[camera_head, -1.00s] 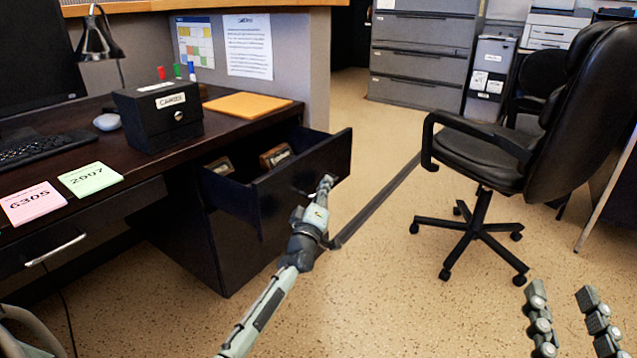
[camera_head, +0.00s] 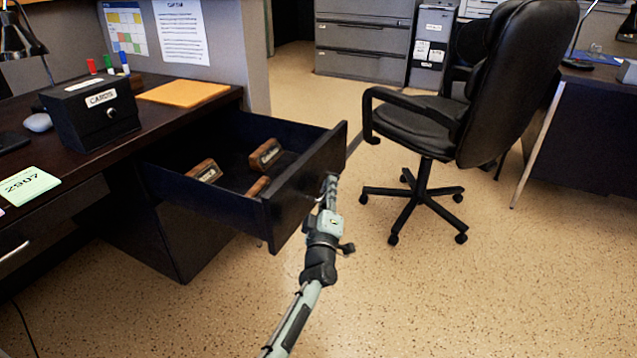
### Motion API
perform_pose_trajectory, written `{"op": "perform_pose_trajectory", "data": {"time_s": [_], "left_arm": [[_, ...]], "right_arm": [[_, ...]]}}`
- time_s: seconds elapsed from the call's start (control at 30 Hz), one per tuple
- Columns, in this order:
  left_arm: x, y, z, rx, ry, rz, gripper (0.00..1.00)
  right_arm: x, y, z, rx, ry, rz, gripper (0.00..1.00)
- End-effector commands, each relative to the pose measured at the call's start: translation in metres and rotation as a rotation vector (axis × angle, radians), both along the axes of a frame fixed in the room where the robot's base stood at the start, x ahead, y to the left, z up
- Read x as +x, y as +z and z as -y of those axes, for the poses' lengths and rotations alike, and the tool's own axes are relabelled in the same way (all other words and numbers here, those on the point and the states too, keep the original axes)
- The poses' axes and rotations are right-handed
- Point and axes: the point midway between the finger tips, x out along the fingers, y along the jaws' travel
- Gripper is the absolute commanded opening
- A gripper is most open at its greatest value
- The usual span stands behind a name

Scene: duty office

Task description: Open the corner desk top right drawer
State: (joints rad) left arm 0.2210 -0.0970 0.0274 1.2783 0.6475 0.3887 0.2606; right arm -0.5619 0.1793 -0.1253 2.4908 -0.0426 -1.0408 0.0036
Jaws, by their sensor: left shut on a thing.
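The corner desk's top right drawer (camera_head: 205,200) is pulled well out, and its inside shows. Several brown wooden blocks with pale labels (camera_head: 266,155) lie in it. The handle itself is hidden by the fingers and the front. My right gripper is out of view.
A black office chair (camera_head: 420,125) stands right of the drawer, with clear speckled floor (camera_head: 450,290) in front. The desk top (camera_head: 150,125) carries a black card box (camera_head: 90,115) and an orange envelope (camera_head: 183,92). Another desk (camera_head: 580,140) is at right.

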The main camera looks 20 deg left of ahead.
Motion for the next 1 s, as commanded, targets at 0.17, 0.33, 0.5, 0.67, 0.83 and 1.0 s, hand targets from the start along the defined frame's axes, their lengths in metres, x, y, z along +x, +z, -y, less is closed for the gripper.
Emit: {"op": "perform_pose_trajectory", "data": {"time_s": [0.17,0.33,0.5,0.67,0.83,1.0], "left_arm": [[-0.001,-0.002,0.003,0.000,0.000,-0.002,0.00],[-0.001,-0.002,0.003,0.000,0.000,-0.002,0.00],[-0.001,-0.002,0.003,0.000,0.000,-0.002,0.18],[-0.001,-0.001,0.003,0.001,0.000,-0.002,0.18],[-0.003,-0.002,0.003,0.001,0.000,-0.002,0.18],[-0.021,-0.007,0.008,0.000,0.000,-0.003,0.18]], "right_arm": [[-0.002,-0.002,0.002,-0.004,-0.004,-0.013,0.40],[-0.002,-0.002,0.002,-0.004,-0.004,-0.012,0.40],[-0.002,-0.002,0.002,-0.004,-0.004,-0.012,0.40],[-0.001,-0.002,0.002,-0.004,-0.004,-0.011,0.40],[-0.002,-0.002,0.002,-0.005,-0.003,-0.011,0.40],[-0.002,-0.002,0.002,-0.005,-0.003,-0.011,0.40]]}}
